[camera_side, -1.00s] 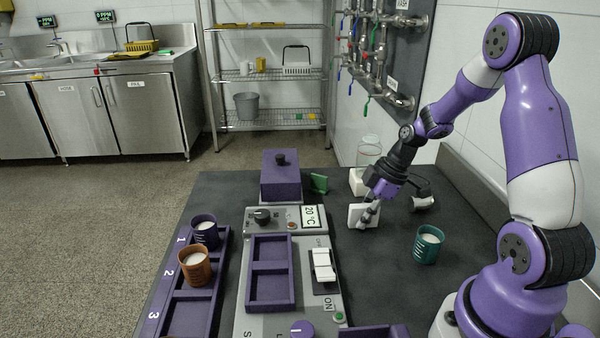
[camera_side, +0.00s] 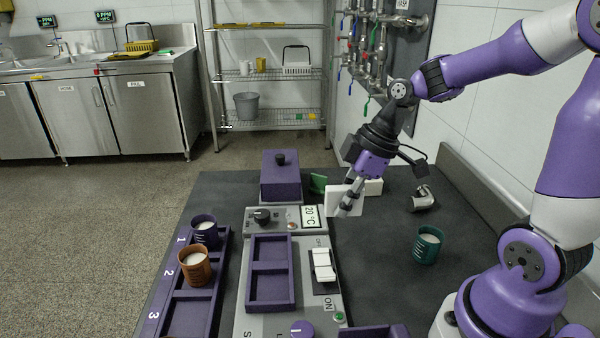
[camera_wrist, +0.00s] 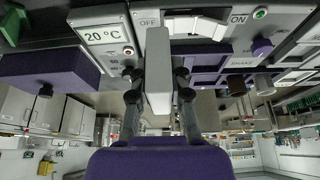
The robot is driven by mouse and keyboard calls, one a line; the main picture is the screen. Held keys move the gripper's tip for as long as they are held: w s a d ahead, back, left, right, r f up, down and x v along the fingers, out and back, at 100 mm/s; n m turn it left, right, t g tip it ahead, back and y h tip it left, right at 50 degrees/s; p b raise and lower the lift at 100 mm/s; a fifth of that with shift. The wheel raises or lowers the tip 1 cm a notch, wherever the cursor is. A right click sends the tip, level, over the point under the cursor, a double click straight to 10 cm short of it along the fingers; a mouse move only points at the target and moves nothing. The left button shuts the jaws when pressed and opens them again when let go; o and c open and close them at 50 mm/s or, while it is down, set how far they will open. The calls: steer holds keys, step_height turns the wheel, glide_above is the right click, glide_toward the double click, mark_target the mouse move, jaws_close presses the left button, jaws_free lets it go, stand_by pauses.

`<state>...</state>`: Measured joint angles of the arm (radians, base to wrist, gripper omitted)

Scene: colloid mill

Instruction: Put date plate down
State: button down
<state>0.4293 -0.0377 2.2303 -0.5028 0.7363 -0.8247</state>
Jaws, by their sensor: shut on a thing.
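The date plate is likely the white rectangular plate (camera_side: 338,199) held upright in my gripper (camera_side: 347,207); no writing on it is legible. It is right of the machine's 20 °C display (camera_side: 311,217). My gripper is shut on the plate, its fingers pointing down. In the wrist view the plate (camera_wrist: 158,65) stands edge-on between my two fingers (camera_wrist: 158,92). I cannot tell exactly how high its lower edge is above the table.
A white block (camera_side: 373,187) lies behind my gripper and a green card (camera_side: 318,183) stands beside the purple lidded box (camera_side: 279,184). A teal cup (camera_side: 427,246) and a metal fitting (camera_side: 422,202) are to the right. Purple (camera_side: 205,236) and orange (camera_side: 194,270) cups stand in the numbered rack.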

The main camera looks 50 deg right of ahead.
steer(key=w+a+r+n+g, duration=0.1)
steer(key=w+a+n, duration=0.1)
steer(key=a, duration=0.5)
steer(key=w+a+n+g, duration=0.1)
steer(key=w+a+n, duration=0.1)
steer(key=a, duration=0.6)
steer(key=s+a+n+g+y, duration=0.1)
steer(key=s+a+n, duration=0.15)
steer(key=a, duration=0.55)
steer(key=s+a+n, duration=0.2)
steer(key=a+n, duration=0.1)
steer(key=a, duration=0.6)
glide_above(181, 325)
steer(key=d, duration=0.1)
steer(key=shift+m, duration=0.25)
steer(key=f, duration=0.6)
steer(key=shift+d+f, duration=0.2)
steer(key=shift+f, duration=2.2)
steer(key=shift+f, duration=0.1)
steer(key=c, duration=0.8)
jaws_free()
